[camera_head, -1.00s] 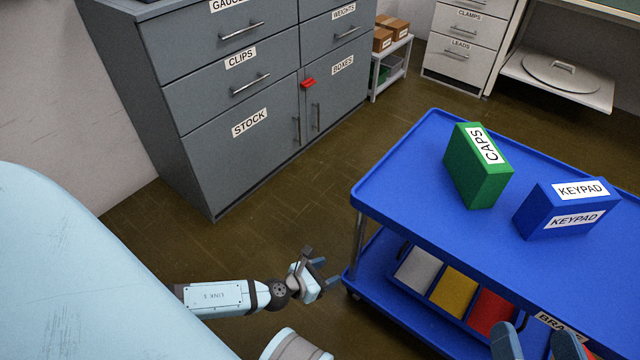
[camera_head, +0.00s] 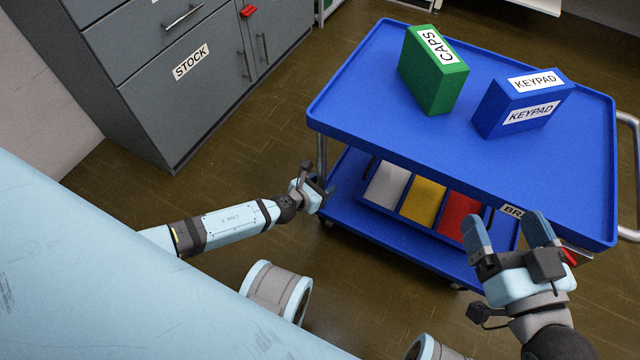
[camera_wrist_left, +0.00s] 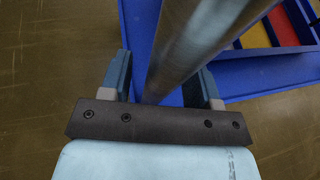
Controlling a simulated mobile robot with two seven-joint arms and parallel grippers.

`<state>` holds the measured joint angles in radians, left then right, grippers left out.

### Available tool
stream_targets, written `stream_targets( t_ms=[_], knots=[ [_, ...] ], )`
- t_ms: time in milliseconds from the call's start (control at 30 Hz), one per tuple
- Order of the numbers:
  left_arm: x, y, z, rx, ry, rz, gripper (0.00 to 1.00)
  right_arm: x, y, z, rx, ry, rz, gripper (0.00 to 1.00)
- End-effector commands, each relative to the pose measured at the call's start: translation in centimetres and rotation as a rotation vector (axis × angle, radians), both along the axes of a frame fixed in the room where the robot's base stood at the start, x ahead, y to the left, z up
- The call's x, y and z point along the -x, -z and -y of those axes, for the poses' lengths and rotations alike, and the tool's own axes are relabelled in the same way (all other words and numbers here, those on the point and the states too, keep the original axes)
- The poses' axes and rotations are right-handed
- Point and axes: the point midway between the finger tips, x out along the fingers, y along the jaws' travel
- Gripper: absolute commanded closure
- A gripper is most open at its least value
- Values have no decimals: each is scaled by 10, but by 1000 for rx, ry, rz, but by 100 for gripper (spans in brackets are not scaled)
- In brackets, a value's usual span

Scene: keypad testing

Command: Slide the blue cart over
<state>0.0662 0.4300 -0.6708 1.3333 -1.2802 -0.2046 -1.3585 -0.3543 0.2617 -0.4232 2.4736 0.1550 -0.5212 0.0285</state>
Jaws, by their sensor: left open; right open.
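The blue cart (camera_head: 360,95) stands to the right, with an upper and a lower shelf (camera_head: 345,205). Its metal corner post (camera_head: 321,152) also shows in the left wrist view (camera_wrist_left: 190,45), running between my open fingers. My left gripper (camera_head: 322,193) is at that post, low by the lower shelf; contact with the post cannot be told. My right gripper (camera_head: 510,228) is open at the cart's near long edge, its fingers partly covering a label starting "BR". A red part (camera_head: 570,256) shows beside it.
A green CAPS box (camera_head: 432,75) and a blue KEYPAD box (camera_head: 515,105) stand on the upper shelf. Grey, yellow and red bins (camera_head: 425,200) sit below. The grey cabinet (camera_head: 140,105) is at the left, with open floor (camera_head: 240,160) between it and the cart.

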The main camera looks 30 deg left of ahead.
Motion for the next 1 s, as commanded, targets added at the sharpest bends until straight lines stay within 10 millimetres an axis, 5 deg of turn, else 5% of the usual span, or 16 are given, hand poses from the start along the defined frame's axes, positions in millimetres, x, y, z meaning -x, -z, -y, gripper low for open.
stream_targets(
  t_ms=[67,300,1000],
  knots=[
    [0,0,0,0,0,0,44,0,0,0,-1,0,-2,11],
    [0,0,0,0,0,0,99,0,2,-1,-3,1,-8,11],
    [1,0,0,0,0,0,100,0,3,0,-3,3,-10,11]
  ],
)
